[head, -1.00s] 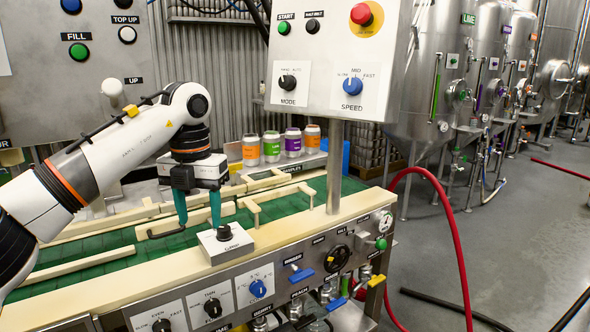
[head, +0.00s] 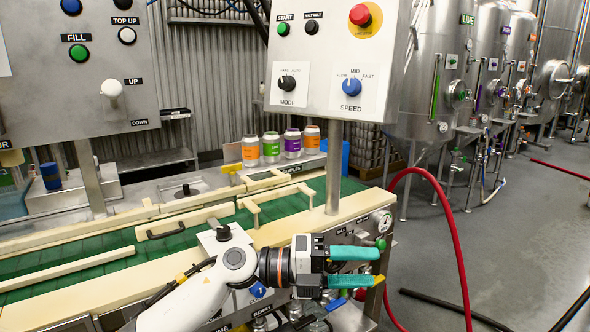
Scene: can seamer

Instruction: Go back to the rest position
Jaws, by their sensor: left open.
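My left gripper (head: 376,267) is low in the middle of the head view, in front of the machine's front panel. Its two teal fingers point right and are spread apart, with nothing between them. My left arm comes up from the bottom edge and bends at a white joint. The small grey box with a black knob (head: 222,233) sits on the cream front rail (head: 290,228), partly hidden behind my arm. My right gripper is not in view.
A control box (head: 335,60) on a post (head: 334,170) stands behind my gripper. The green conveyor (head: 180,242) with cream guides lies behind the rail. A red hose (head: 455,235) runs down at right. Grey floor (head: 520,240) is open beyond it.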

